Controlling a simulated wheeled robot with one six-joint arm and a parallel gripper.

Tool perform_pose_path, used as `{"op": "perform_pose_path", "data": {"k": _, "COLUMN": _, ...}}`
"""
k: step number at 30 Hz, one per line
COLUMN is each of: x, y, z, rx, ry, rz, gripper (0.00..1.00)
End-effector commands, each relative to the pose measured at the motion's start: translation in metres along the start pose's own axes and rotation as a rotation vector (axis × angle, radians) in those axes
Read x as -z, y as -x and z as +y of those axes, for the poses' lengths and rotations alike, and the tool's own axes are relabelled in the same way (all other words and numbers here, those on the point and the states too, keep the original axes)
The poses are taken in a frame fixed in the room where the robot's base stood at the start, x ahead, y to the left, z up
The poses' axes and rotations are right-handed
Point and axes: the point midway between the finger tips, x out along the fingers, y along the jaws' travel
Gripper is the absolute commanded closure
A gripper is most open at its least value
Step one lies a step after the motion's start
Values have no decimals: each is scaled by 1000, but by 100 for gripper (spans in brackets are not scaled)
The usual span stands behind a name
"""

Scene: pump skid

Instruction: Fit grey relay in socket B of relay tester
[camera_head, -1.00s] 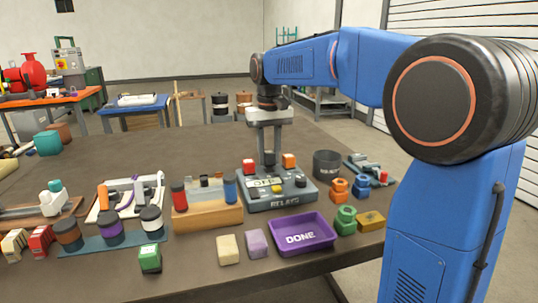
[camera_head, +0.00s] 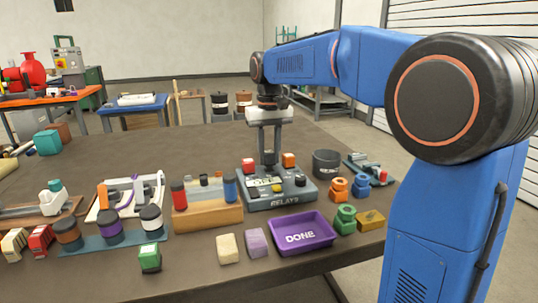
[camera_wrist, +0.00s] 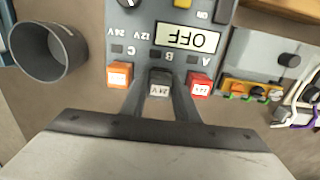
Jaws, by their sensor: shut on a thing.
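The relay tester (camera_head: 282,202) is a dark grey box on the table, with its display reading OFF in the wrist view (camera_wrist: 188,38). My gripper (camera_head: 269,162) points down over its far edge. In the wrist view the two fingers (camera_wrist: 159,98) are shut on the grey relay (camera_wrist: 159,89), marked 24V. The relay is in line with the letter B, between a red relay (camera_wrist: 200,83) at A and an orange relay (camera_wrist: 119,75) at C. The fingers hide the socket, and I cannot tell whether the relay is seated or just above it.
A dark round bin (camera_head: 327,164) stands right of the tester. A purple DONE tray (camera_head: 303,236) lies in front. A wooden fuse block (camera_head: 208,215) stands close on the left. Orange, blue and green nuts stand at the right. The table behind the tester is clear.

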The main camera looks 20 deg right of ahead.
Motion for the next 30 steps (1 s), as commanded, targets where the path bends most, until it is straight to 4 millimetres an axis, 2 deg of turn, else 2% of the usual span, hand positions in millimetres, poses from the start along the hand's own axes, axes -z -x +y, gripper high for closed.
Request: {"op": "perform_pose_path", "data": {"k": 30, "x": 0, "y": -18, "z": 0, "rx": 0, "ry": 0, "rz": 0, "gripper": 90}}
